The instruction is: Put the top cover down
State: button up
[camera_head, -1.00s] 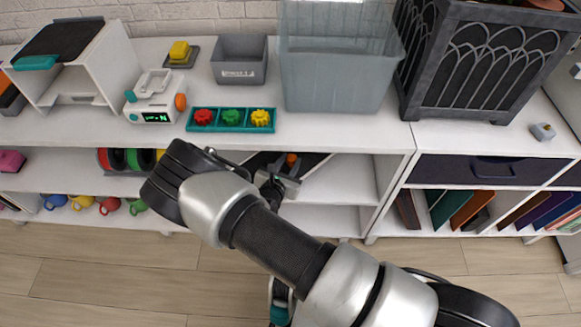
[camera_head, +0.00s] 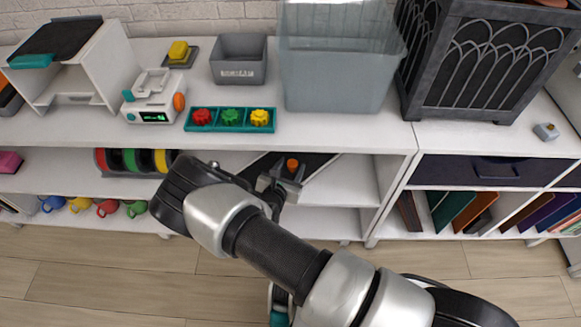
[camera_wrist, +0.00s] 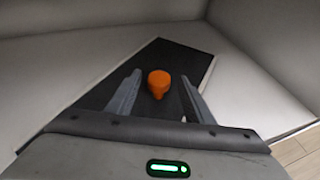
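A dark flat panel with an orange knob, which looks like the top cover (camera_head: 318,160), lies in the middle shelf bay. Its orange knob (camera_head: 292,164) stands up from it. In the wrist view the panel (camera_wrist: 180,60) rests on the pale shelf floor, and the knob (camera_wrist: 158,83) sits between my two fingers. My gripper (camera_head: 284,178) is open, at the front of the bay. In the wrist view, my gripper (camera_wrist: 160,78) shows a gap on both sides of the knob. My gripper hides the near part of the panel.
The shelf top (camera_head: 340,132) above holds a teal tray of gears (camera_head: 244,127), a grey bin (camera_head: 239,72) and a large clear tub (camera_head: 340,80). A white open enclosure (camera_head: 112,60) stands at the left. Filament spools (camera_head: 113,160) sit left of my arm.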

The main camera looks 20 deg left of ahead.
jog(key=shift+r, duration=0.15)
jog(key=p+v, duration=0.2)
jog(key=v, duration=1)
jog(key=shift+p, duration=0.4)
